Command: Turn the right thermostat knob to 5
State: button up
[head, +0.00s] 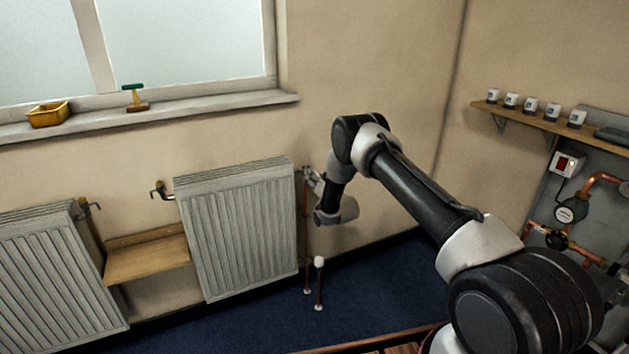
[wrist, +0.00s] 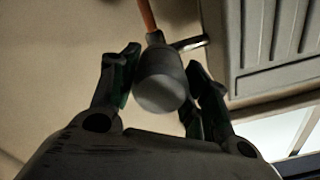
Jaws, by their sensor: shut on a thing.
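The right thermostat knob (wrist: 160,82) is a pale grey, rounded cylinder at the end of a copper pipe in the wrist view. My gripper (wrist: 160,85) has one dark finger with a green pad on each side of it and is shut on it. In the head view my gripper (head: 313,180) is at the upper right edge of the right radiator (head: 240,225), and the knob is hard to make out there. No scale or number on the knob is readable, so I cannot tell its setting.
Copper pipes rise from the blue floor (head: 365,300) beside the radiator, one with a white round top (head: 319,262). A wooden shelf (head: 150,262) sits between the radiators. The window sill (head: 210,106) holds a yellow tray (head: 48,114). Pipework with gauges (head: 572,210) is at right.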

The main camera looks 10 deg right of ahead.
jog(key=n, duration=0.5)
jog(key=shift+n, duration=2.4)
jog(key=o, duration=1)
jog(key=v, duration=1.2)
